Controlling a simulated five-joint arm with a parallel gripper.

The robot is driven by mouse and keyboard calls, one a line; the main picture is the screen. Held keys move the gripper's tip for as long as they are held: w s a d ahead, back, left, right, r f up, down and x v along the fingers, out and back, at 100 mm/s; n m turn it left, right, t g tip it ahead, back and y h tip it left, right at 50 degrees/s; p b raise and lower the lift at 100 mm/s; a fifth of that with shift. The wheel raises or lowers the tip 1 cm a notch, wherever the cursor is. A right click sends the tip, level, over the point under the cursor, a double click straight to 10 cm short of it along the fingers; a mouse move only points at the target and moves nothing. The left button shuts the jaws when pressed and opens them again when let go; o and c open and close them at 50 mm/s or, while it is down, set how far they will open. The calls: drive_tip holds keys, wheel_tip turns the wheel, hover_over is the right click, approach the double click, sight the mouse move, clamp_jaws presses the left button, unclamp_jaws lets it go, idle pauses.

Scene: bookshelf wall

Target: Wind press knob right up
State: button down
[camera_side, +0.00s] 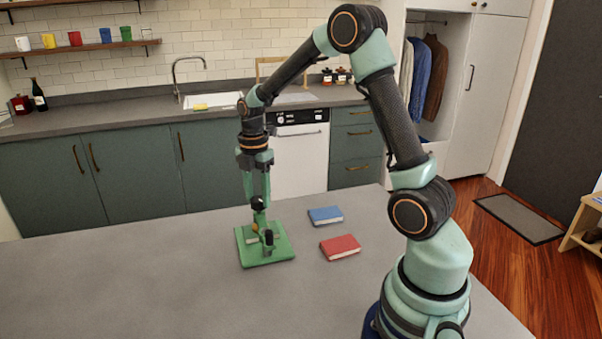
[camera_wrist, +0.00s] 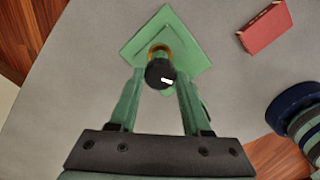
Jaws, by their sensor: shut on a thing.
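The press is a green stand with a square base (camera_side: 268,258) on the grey table in the side view; its green plate also shows in the wrist view (camera_wrist: 135,47). Its knob (camera_wrist: 160,74) is black with a white mark on top, and a brass-coloured ring shows behind it. My gripper (camera_side: 258,201) reaches down from above, its two green fingers on either side of the knob. In the wrist view my gripper (camera_wrist: 160,82) is shut on the knob. In the side view the fingers partly hide the knob, and the press's inner parts are small and hard to make out.
A blue book (camera_side: 326,215) and a red book (camera_side: 340,247) lie flat on the table to the right of the press. The table (camera_side: 150,290) is clear to the left and front. A kitchen counter (camera_side: 110,118) stands behind, beyond the table's far edge.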

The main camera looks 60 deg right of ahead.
sight(258, 199)
idle(0.3)
drive_tip(key=shift+c, duration=1.8)
unclamp_jaws()
wheel_tip(258, 199, up, 12)
drive_tip(key=shift+r, duration=0.1)
